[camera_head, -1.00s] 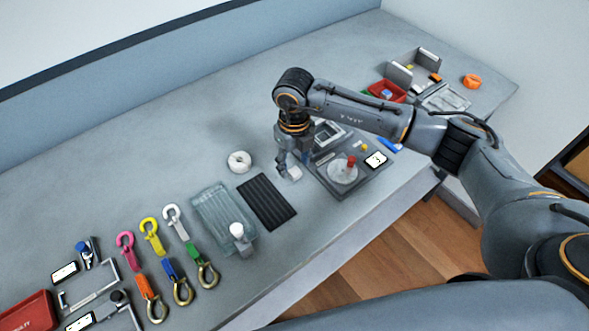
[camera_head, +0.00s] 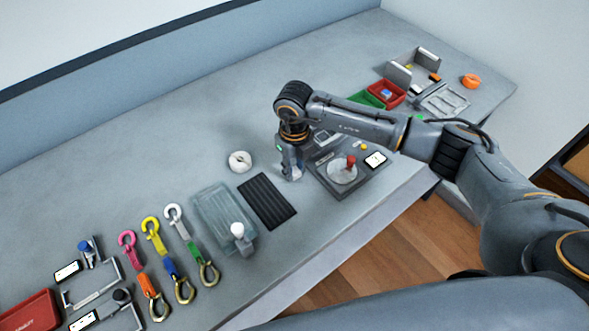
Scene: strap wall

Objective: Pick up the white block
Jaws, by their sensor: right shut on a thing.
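The white block (camera_head: 297,173) shows as a small pale patch at the fingertips of my right gripper (camera_head: 292,174). That gripper points down at the table between the black ribbed mat (camera_head: 267,201) and the grey device with a red knob (camera_head: 345,172). Its fingers are shut on the block and hide most of it. Whether the block touches the table I cannot tell. My left gripper is not in view.
A white ring (camera_head: 240,161) lies left of the gripper. A clear tray (camera_head: 213,208) and several coloured hooks lie farther left. Red (camera_head: 388,92) and green (camera_head: 366,98) bins stand at the back right. The table behind the gripper is bare.

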